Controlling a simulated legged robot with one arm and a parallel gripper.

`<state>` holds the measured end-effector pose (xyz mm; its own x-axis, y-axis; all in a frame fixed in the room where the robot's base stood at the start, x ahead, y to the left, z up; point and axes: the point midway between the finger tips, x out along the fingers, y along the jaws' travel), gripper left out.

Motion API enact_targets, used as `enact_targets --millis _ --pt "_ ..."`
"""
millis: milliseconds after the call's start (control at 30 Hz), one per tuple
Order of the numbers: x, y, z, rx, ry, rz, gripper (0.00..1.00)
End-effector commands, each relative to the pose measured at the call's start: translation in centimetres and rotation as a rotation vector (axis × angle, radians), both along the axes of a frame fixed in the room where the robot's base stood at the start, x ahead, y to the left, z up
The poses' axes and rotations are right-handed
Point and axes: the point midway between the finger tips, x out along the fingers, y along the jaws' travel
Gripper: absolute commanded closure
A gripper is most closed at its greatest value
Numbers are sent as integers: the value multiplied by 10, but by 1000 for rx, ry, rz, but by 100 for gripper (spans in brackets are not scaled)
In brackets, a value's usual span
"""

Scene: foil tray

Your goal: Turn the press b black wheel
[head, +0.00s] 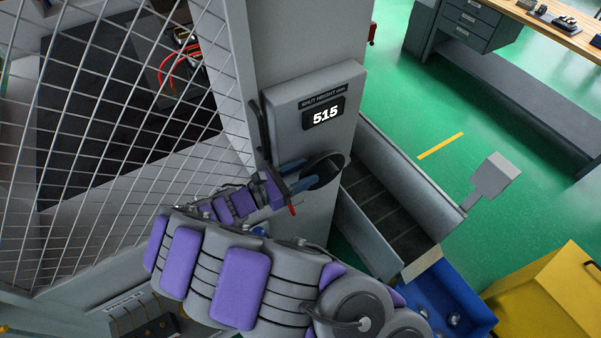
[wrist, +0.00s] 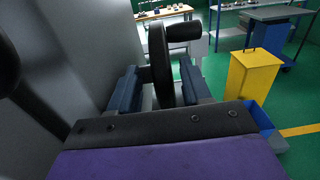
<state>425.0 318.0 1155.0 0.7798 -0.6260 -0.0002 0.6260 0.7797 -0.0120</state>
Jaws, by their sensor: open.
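The black wheel (head: 328,165) sits on the grey press column, below a display (head: 325,116) reading "SHUT HEIGHT mm 515". In the wrist view the wheel (wrist: 159,62) shows nearly edge-on, with a black crank knob (wrist: 184,31) sticking out to the right near its top. My gripper (head: 299,176) is at the wheel's left side in the head view. In the wrist view my gripper (wrist: 162,84) is open, with one blue finger on each side of the wheel's rim. I cannot tell whether either finger touches it. The wheel's lower part is hidden by my gripper.
Wire mesh guarding (head: 110,110) stands left of the column. A grey chute (head: 390,200) lies to the right, above a blue bin (head: 450,300). A yellow box (head: 550,300) stands at the lower right. A workbench (head: 480,70) is behind, with open green floor between.

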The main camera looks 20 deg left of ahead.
Motion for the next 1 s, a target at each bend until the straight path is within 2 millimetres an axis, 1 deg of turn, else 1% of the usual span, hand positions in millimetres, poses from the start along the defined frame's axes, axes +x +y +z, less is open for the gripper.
enact_targets --millis 100,600,1000 --pt "0 0 0 0 0 0 52" --pt "0 1 0 -1 0 1 100" --pt "1 3 0 -4 -3 3 100"
